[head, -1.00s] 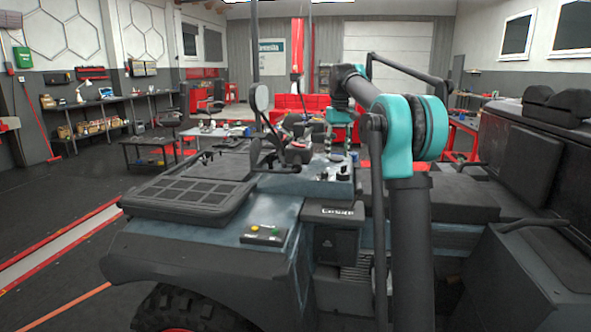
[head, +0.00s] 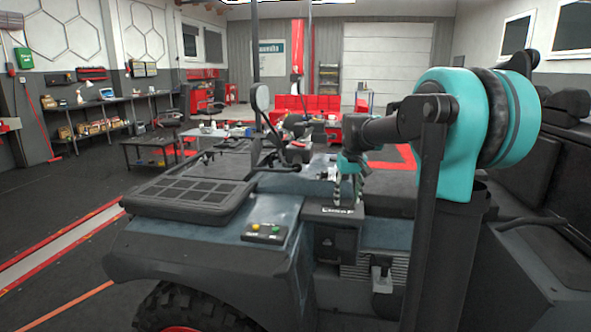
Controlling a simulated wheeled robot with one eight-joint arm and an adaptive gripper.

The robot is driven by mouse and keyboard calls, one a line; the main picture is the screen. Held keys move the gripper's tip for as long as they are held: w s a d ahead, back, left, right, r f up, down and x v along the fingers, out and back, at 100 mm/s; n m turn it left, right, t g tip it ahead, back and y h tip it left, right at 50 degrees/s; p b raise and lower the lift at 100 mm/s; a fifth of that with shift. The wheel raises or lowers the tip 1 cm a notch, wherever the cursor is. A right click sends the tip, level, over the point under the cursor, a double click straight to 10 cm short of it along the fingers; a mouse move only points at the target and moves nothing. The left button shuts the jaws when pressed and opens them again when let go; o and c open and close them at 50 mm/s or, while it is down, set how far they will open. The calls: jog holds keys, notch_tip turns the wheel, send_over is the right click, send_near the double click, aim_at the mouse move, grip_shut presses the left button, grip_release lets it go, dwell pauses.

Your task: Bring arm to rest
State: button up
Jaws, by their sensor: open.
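My arm rises at the right of the head view, with large teal joints close to the camera and dark links. Its forearm reaches left to a small teal wrist. My gripper (head: 348,190) hangs below that wrist, pointing down with its dark striped fingers apart and nothing seen between them. It appears in front of the dark blue-grey vehicle's top (head: 285,187), near the small console. I cannot tell its exact height above the surface.
A button box (head: 264,233) with yellow and green buttons sits on the vehicle's fender. A black grille panel (head: 190,192) lies at the left. A thin mast (head: 255,60) and a mirror (head: 261,97) stand upright behind. A small lever (head: 381,274) is lower down.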

jog(key=s+d+f+m+t, duration=0.1)
jog(key=s+f, duration=1)
jog(key=s, duration=0.3)
jog(key=s+d+f+m+t, duration=0.1)
jog(key=s+f, duration=0.9)
jog(key=s, duration=0.4)
jog(key=shift+s+f, duration=0.15)
jog(key=shift+f, duration=0.2)
dwell(1.1)
